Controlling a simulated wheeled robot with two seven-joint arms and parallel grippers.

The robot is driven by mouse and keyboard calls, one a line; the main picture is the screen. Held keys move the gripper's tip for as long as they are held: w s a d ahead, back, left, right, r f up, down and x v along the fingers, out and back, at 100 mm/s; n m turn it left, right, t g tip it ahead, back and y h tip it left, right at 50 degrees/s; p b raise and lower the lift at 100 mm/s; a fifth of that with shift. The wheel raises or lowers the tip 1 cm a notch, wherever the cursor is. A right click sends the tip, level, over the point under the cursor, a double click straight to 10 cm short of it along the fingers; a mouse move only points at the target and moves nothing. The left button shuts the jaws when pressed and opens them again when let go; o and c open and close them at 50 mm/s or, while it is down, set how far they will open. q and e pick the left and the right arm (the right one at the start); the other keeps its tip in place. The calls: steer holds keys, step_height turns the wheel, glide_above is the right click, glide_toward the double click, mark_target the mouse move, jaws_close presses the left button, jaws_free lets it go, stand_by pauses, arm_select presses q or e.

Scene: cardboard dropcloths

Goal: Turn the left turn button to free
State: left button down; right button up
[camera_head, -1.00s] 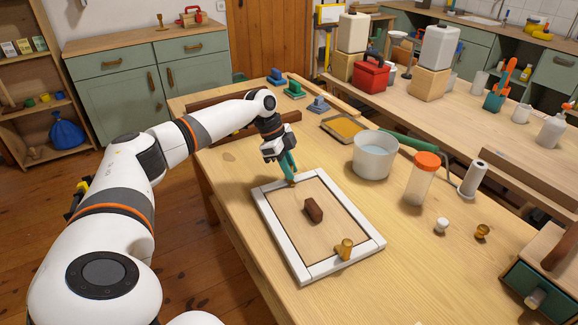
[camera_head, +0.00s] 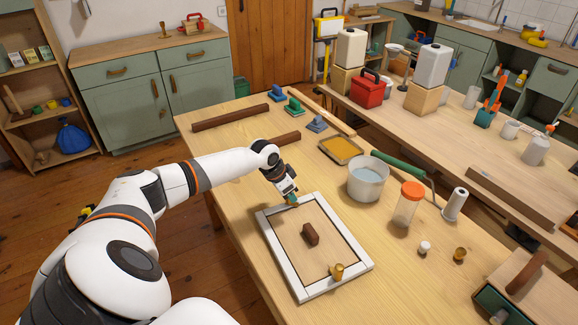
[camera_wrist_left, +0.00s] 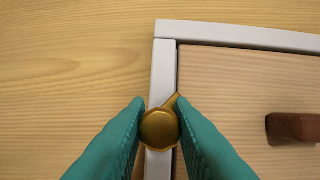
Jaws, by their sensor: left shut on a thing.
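A white frame (camera_head: 284,260) with a wooden panel (camera_head: 294,236) inside it lies on the table. The left turn button (camera_wrist_left: 159,129) is brass, with a round knob on the frame's left bar. Its short tongue points up and right, its tip over the panel's edge in the left wrist view. My left gripper (camera_head: 292,205) has teal fingers and is shut on this knob, one finger on each side. In the head view the fingers mostly hide it. A second brass turn button (camera_head: 337,271) stands at the frame's near side. My right gripper is not in view.
A brown block handle (camera_head: 311,233) sits on the panel. A white pot (camera_head: 367,178), a clear jar with an orange lid (camera_head: 408,204) and two small knobs stand to the right. Brown wooden bars (camera_head: 230,117) lie behind. The table left of the frame is clear.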

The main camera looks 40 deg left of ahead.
arm_select(q)
steer(key=n+p, duration=0.1)
steer(key=p, duration=0.1)
steer(key=n+y+p, duration=0.1)
steer(key=n+p, duration=0.1)
steer(key=n+y+p, duration=0.1)
steer(key=n+p, duration=0.1)
steer(key=p, duration=0.1)
steer(key=shift+r, duration=0.25)
steer(key=shift+f+n+y+p, duration=0.2)
steer(key=shift+n+y+p, duration=0.4)
steer(key=shift+n+p, duration=0.9)
steer(key=c, duration=1.3)
jaws_free()
steer(key=shift+o, duration=0.2)
steer(key=v, duration=1.2)
steer(key=shift+w+f, duration=0.1)
